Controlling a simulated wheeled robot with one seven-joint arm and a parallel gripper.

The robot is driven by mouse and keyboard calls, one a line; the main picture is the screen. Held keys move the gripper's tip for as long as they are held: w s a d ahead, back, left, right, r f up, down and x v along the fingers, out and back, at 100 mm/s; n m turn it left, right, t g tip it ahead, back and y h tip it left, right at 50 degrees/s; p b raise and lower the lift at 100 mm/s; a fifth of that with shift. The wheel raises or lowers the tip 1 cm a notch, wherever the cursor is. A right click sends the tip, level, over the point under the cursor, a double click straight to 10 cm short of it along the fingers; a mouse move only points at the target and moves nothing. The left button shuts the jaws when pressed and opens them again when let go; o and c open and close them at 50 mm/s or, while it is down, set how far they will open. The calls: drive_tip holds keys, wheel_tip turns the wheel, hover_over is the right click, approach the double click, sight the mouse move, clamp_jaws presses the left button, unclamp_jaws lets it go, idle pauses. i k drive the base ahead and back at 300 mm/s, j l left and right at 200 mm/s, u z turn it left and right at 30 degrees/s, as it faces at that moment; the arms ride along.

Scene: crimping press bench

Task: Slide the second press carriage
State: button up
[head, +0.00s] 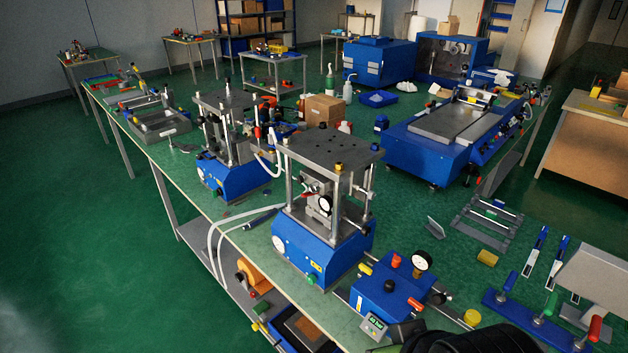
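A near press (322,248) with a blue base, steel columns and a grey top plate stands on the long bench. I cannot tell which press the task calls second. A dark rounded shape at the bottom edge may be part of my arm. My gripper does not show.
A blue control box (388,292) with knobs and a gauge stands right of the near press. White hoses (213,240) loop over the bench's front edge. A blue machine (430,148) stands behind. Lever tools (538,320) lie at the lower right. Green floor is free at the left.

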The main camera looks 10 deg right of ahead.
sight(317, 183)
drive_tip(key=i+j+u, duration=0.15)
drive_tip(key=j, duration=0.25)
drive_tip(key=i+j+u, duration=0.15)
drive_tip(key=i+j, duration=0.15)
drive_tip(key=i+j+u, duration=0.15)
drive_tip(key=j, duration=0.3)
drive_tip(key=i, duration=0.1)
